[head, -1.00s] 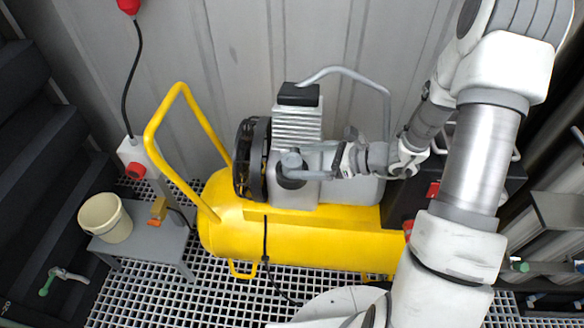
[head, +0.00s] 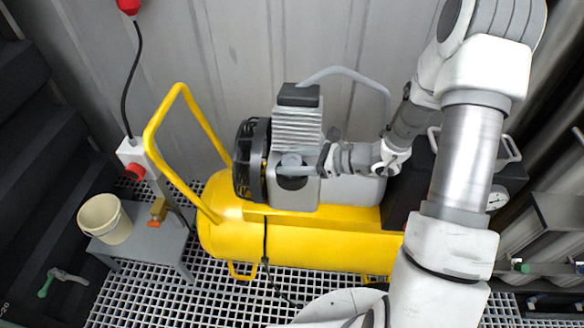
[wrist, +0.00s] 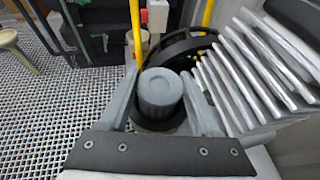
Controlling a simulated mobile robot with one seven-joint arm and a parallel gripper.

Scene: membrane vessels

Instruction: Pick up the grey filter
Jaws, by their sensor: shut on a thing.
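The grey filter (wrist: 160,92) is a short ribbed cylinder with a smooth round top. In the wrist view it stands between the two fingers of my gripper (wrist: 163,82), above a dark round part (wrist: 152,127). I cannot tell whether the filter's lower end is clear of the dark part below.
The yellow compressor tank (head: 330,238) lies below, with a yellow tube handle (head: 158,128) at left. A black fan guard (head: 243,160) is close left of the filter, and cooling fins (head: 297,126) are close behind. A small grey table (head: 150,245) bears a cream bucket (head: 105,219).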

